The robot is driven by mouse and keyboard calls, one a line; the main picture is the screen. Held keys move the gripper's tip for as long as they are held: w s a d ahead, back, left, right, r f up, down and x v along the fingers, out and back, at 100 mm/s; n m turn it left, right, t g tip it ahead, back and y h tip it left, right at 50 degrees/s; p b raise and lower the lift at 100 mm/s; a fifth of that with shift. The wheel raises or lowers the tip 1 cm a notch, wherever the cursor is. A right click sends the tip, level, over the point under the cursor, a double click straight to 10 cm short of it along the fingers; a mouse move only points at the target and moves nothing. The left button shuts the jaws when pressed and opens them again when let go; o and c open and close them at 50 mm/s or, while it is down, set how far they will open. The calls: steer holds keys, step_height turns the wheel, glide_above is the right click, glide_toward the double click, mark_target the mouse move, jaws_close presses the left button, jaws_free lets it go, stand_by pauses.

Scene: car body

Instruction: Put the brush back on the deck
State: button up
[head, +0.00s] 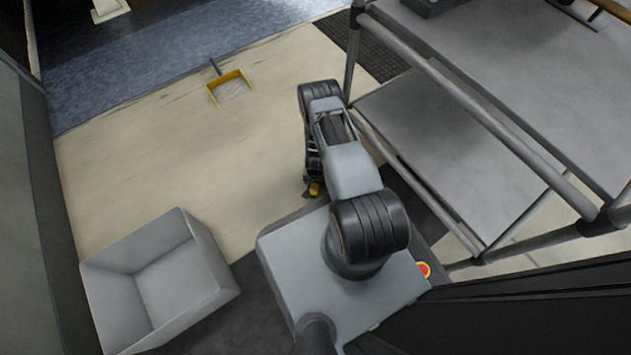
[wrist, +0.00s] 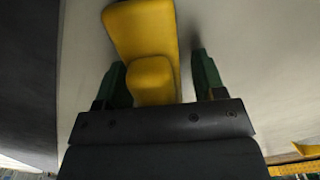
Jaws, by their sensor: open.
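A yellow piece, which looks like the brush (wrist: 143,32), is large in the wrist view, with a blunt yellow stub pointing toward my gripper. My gripper (wrist: 160,75) is open, with one dark green finger on each side of the stub. A gap shows at the right finger; the left finger is close to the stub, and I cannot tell if it touches. In the head view my gripper (head: 311,180) hangs low beside the grey platform, and only a small yellow bit of the brush (head: 315,189) shows under it. I cannot tell which surface is the deck.
A yellow dustpan (head: 231,90) lies on the beige floor at the upper left. An open grey bin (head: 188,270) stands at the lower left. A metal-framed shelf rack (head: 450,160) stands close on the right. The beige floor between bin and dustpan is clear.

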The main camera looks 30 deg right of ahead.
step_height(320, 180, up, 12)
steer(key=p, duration=0.8)
steer(key=shift+w+r, duration=0.1)
steer(key=w+a+r+n, duration=0.1)
steer(key=w+r, duration=0.1)
steer(key=r, duration=0.8)
steer(key=w+a+r+n+t, duration=0.1)
steer(key=w+a+r, duration=0.1)
steer(key=r, duration=0.8)
steer(key=w+a+r+n, duration=0.1)
steer(key=w+r+n, duration=0.15)
steer(key=r, duration=0.75)
steer(key=s+a+r+n, duration=0.1)
steer(key=s+a+r, duration=0.1)
steer(key=s+r, duration=0.6)
steer(key=s+a+r+n+t, duration=0.1)
steer(key=s+a+r+n, duration=0.1)
steer(key=s+r, duration=0.6)
step_height(320, 180, up, 5)
steer(key=shift+s+f+t, duration=0.15)
steer(key=shift+s+t, duration=0.05)
steer(key=shift+t, duration=0.1)
step_height(320, 180, up, 36)
steer(key=t+p, duration=0.1)
steer(key=p, duration=3.3)
steer(key=shift+s+a, duration=0.15)
steer(key=shift+a, duration=0.05)
